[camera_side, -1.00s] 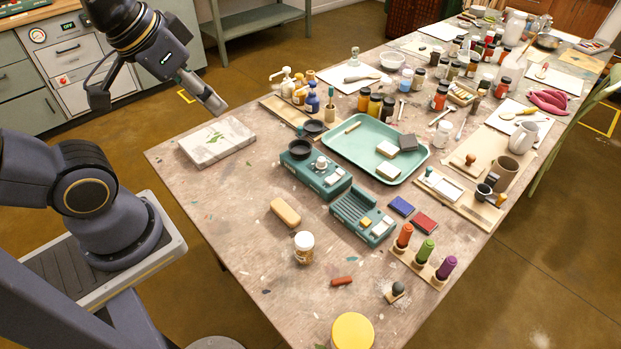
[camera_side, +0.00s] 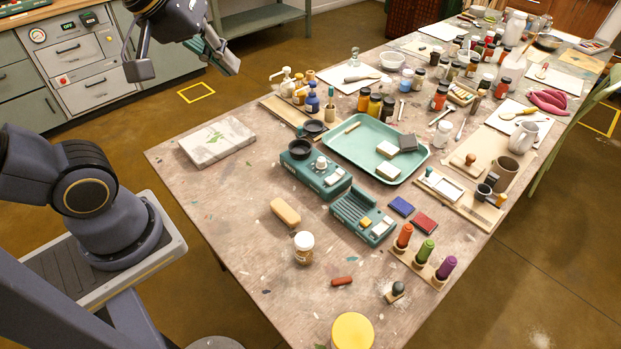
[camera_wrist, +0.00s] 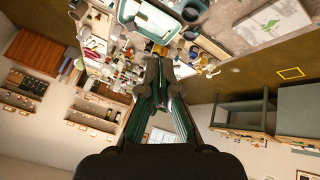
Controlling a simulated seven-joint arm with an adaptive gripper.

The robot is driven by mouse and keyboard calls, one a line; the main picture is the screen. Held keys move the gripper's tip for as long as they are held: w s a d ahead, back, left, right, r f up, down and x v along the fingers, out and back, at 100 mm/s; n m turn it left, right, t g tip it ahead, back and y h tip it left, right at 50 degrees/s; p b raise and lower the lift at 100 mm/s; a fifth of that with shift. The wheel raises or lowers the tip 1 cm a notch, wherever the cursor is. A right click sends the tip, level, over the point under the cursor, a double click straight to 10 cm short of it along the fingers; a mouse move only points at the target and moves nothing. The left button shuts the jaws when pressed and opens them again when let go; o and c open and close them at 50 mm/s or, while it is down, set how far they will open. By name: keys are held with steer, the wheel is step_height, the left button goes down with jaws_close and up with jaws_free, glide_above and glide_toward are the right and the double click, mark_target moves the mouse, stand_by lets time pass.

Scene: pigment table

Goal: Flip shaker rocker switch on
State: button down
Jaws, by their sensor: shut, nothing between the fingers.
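Two teal devices stand on the table in the side view. One (camera_side: 336,182) carries a dark round cup and a pale knob. The other (camera_side: 350,210) has a ribbed top and small pale and orange-yellow parts on its front; I cannot tell its switch position at this size. My gripper (camera_side: 230,66) is above and beyond the table's far left edge, well away from both devices and touching nothing. Its fingers are shut and empty; they also show in the wrist view (camera_wrist: 160,62).
A marbled slab (camera_side: 217,140) lies near the table's left edge. A teal tray (camera_side: 345,150) with blocks is behind the devices. Bottles and a tan block (camera_side: 286,211) stand around. Ink pads (camera_side: 401,206) and colored-handled stamps (camera_side: 425,250) are to the right.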

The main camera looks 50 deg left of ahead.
steer(key=w+r+n, duration=0.1)
steer(key=w+n, duration=0.4)
steer(key=w, duration=0.3)
steer(key=n+g, duration=0.3)
steer(key=n, duration=0.4)
glide_above(341, 171)
steer(key=s, duration=0.2)
step_height(341, 171, down, 14)
step_height(341, 171, down, 9)
steer(key=g, duration=0.2)
steer(key=shift+s+m, duration=0.2)
steer(key=shift+m, duration=0.1)
steer(key=shift+f, duration=0.15)
steer(key=f, duration=0.4)
steer(key=w+f, duration=0.1)
steer(key=f, duration=0.4)
steer(key=w+f, duration=0.1)
steer(key=f, duration=0.3)
steer(key=shift+f, duration=0.35)
